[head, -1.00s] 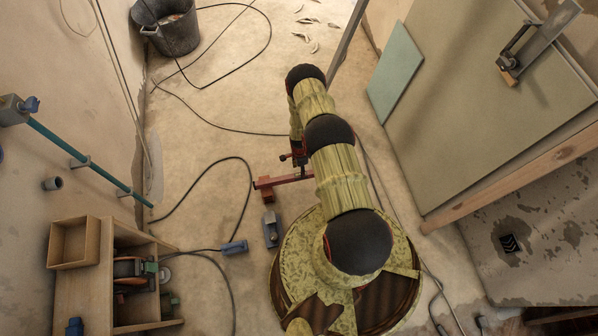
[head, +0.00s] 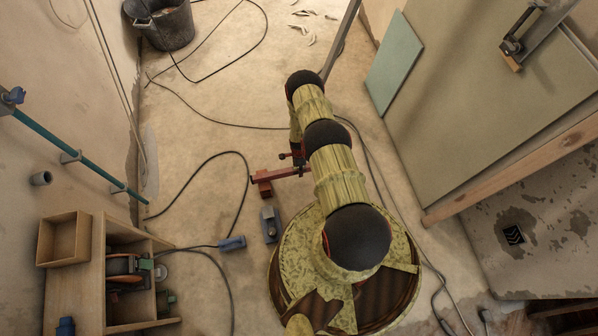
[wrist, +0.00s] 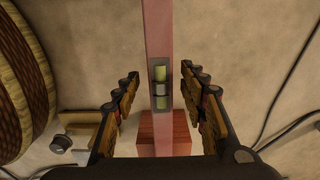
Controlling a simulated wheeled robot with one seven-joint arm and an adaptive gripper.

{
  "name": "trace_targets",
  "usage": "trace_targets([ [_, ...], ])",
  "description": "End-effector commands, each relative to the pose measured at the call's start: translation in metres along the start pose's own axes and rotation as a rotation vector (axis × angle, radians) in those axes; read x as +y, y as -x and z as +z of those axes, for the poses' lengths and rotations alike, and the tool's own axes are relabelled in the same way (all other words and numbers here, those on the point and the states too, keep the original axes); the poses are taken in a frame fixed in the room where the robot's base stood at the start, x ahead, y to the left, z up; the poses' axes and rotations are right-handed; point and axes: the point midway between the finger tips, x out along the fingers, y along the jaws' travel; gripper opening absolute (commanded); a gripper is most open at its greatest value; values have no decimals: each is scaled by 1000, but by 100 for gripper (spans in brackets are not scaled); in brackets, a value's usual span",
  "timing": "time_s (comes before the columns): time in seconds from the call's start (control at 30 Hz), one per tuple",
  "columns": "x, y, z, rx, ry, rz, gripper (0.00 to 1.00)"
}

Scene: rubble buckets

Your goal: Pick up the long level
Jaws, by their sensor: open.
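The long level is a pinkish-red bar (wrist: 159,35) with a yellow-green vial in a dark window, running up the middle of the wrist view. My gripper (wrist: 160,78) has its two fingers apart, one on each side of the level near the vial. Gaps show between the fingers and the bar. The level crosses a darker red block (wrist: 174,127) below the vial. In the head view the level's red bar (head: 282,173) shows left of my arm, with the block (head: 265,189) at its left end. My arm hides much of the gripper and the level's right part there.
A small blue-grey tool (head: 270,225) stands on the floor beside my base. A black cable with a blue connector (head: 232,243) lies to the left. A wooden shelf box (head: 80,290) stands at lower left, a dark bucket (head: 168,28) at upper left. Boards (head: 480,110) lean at right.

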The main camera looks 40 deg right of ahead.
Motion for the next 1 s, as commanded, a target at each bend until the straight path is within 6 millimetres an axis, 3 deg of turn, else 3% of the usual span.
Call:
trace_targets([
  [0.23,-1,-2,0,0,1,-2,42],
  [1.0,-1,-2,0,0,1,-1,0],
])
